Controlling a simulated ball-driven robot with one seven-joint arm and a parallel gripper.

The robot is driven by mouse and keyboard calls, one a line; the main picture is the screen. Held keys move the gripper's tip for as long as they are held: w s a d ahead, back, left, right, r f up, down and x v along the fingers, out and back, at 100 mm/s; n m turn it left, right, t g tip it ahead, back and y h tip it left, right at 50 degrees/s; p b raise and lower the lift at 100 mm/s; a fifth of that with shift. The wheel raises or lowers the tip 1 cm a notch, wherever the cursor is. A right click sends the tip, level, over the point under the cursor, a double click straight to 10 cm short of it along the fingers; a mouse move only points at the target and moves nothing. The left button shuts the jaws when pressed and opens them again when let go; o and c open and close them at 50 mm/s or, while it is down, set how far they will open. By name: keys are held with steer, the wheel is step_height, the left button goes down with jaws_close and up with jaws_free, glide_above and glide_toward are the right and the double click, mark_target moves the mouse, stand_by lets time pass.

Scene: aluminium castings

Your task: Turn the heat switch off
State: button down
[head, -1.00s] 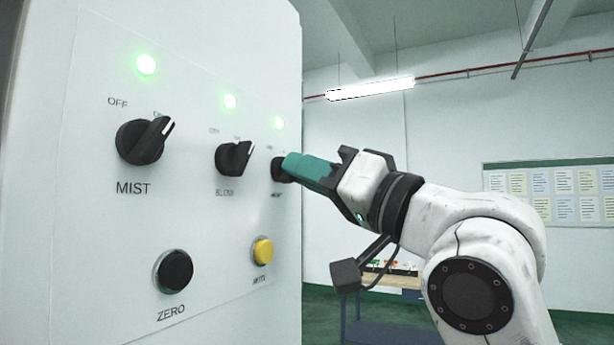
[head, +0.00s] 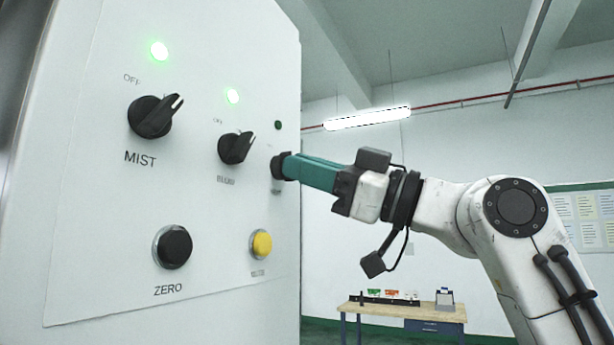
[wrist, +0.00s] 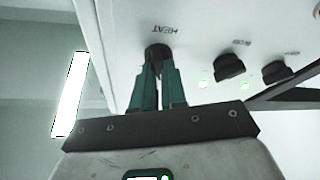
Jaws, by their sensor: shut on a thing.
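The heat switch (head: 279,165) is a black rotary knob at the right end of the panel's row of knobs. In the wrist view the heat knob (wrist: 157,54) sits beside the HEAT label, which appears upside down. My gripper (head: 288,167) has teal fingers shut on this knob; the fingertips (wrist: 158,68) hide much of it, so its pointer direction cannot be read. The lamp (head: 278,125) above the heat switch is dark.
The MIST knob (head: 155,116) and BLOW knob (head: 236,148) are to the left, each under a lit green lamp. A black ZERO button (head: 173,247) and a yellow button (head: 261,244) are below. A workbench (head: 400,311) stands far behind.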

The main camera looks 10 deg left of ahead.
steer(key=shift+w+n+g, duration=0.1)
steer(key=shift+n+g, duration=0.3)
steer(key=shift+n, duration=0.8)
steer(key=c, duration=1.2)
jaws_free()
steer(key=shift+d, duration=0.15)
steer(key=b+v, duration=0.3)
steer(key=v, duration=0.7)
steer(key=shift+d, duration=0.3)
